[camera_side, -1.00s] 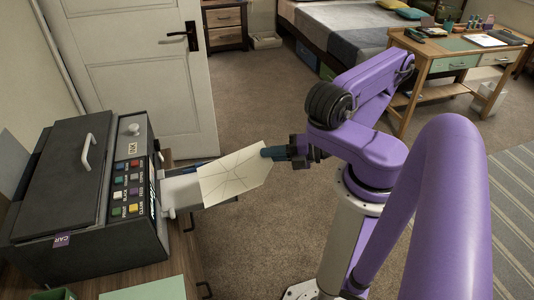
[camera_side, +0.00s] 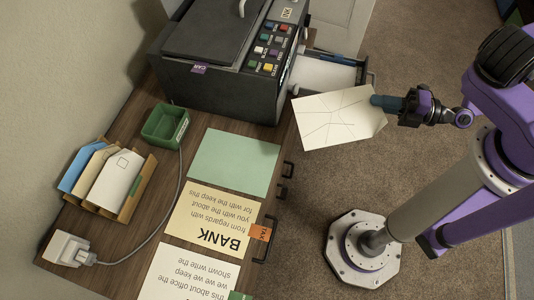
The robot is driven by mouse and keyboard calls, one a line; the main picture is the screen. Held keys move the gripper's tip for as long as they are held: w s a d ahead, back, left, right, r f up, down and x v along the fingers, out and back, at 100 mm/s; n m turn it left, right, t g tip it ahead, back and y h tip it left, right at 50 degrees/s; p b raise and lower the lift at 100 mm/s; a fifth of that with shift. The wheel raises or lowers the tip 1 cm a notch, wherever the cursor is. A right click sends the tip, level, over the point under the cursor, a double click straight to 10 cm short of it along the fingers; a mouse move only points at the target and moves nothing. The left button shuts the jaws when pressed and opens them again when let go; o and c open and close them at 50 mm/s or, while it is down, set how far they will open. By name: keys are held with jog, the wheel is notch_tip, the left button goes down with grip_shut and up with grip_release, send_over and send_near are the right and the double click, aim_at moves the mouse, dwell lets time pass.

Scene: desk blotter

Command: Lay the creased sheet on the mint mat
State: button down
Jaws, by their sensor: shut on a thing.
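The creased sheet (camera_side: 335,120) is cream-white with dark crease lines fanning out across it. My gripper (camera_side: 378,102) is shut on its right edge and holds it in the air beside the desk, in front of the machine's tray. The mint mat (camera_side: 236,162) lies flat on the wooden desk, left of and below the sheet in the picture. Its surface is bare, and the sheet is apart from it.
A black machine (camera_side: 225,75) with coloured buttons stands behind the mat, its open tray (camera_side: 325,75) sticking out right. A BANK sheet (camera_side: 212,222) and another printed sheet (camera_side: 185,272) lie nearer. A green bin (camera_side: 165,127) and a card holder (camera_side: 130,205) stand left.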

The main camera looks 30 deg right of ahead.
aim_at(356, 136)
jog(key=s+a+f+n+g+y, duration=0.1)
jog(key=a, duration=0.2)
jog(key=s+a+n+g+y, duration=0.1)
jog(key=a+g+y, duration=0.1)
jog(key=a, duration=0.1)
jog(key=s+a+f+n+g+y, duration=0.1)
jog(key=a, duration=0.2)
jog(key=shift+s+a+f+g, duration=0.15)
jog(key=shift+s+f+g, duration=0.05)
jog(key=shift+f+g, duration=0.15)
jog(key=shift+a+f, duration=0.15)
jog(key=shift+a, duration=0.05)
jog(key=w+a+f, duration=0.1)
jog(key=w, duration=0.1)
jog(key=w+a+f, duration=0.1)
jog(key=w+a, duration=0.1)
jog(key=w+a+f, duration=0.1)
jog(key=w, duration=0.2)
jog(key=shift+a+f, duration=0.25)
jog(key=shift+f, duration=0.05)
jog(key=w+a+f, duration=0.2)
jog(key=w+f, duration=0.2)
jog(key=f, duration=0.5)
jog(key=shift+w+a, duration=0.3)
jog(key=shift+w, duration=0.05)
jog(key=c, duration=1.3)
grip_release()
jog(key=shift+d, duration=0.1)
